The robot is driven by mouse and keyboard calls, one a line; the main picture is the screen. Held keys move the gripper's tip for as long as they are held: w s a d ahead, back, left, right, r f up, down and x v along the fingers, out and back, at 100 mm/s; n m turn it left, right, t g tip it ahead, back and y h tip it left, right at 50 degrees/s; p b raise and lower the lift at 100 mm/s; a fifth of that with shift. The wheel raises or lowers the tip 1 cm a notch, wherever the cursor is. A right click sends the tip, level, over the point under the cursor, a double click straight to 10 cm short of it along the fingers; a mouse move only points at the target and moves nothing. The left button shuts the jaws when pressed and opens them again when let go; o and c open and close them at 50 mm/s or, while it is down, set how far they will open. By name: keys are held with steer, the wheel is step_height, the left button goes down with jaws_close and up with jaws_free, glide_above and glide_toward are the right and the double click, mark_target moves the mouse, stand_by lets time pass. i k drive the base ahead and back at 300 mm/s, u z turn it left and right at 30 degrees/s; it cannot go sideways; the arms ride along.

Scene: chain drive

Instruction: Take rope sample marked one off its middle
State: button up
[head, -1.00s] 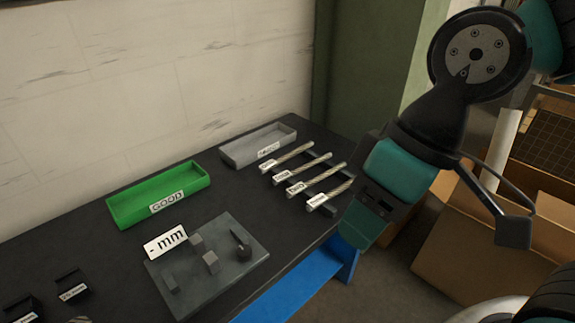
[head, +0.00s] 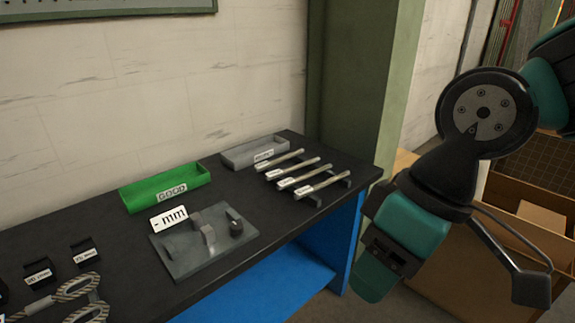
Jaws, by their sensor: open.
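Several short rope samples (head: 322,184) lie side by side on a dark rack at the right end of the black bench. Each has a white tag at its near left end; the tags are too small to read, so I cannot tell which is marked one. My gripper (head: 378,268) is at the lower end of my arm, right of the bench and the samples. It is open and apart from the samples; its fingertips are not clearly seen, and nothing shows held in it.
Behind are a green GOOD tray (head: 150,194) and a grey tray (head: 237,158). Tagged black holders (head: 83,252) and looped rope (head: 45,305) are front left. A green pillar (head: 350,90) stands behind.

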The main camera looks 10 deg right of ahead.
mark_target(280, 160)
steer(key=z, duration=0.6)
steer(key=i, duration=1.55)
steer(key=u, duration=0.55)
steer(key=i, duration=0.65)
steer(key=u, duration=0.5)
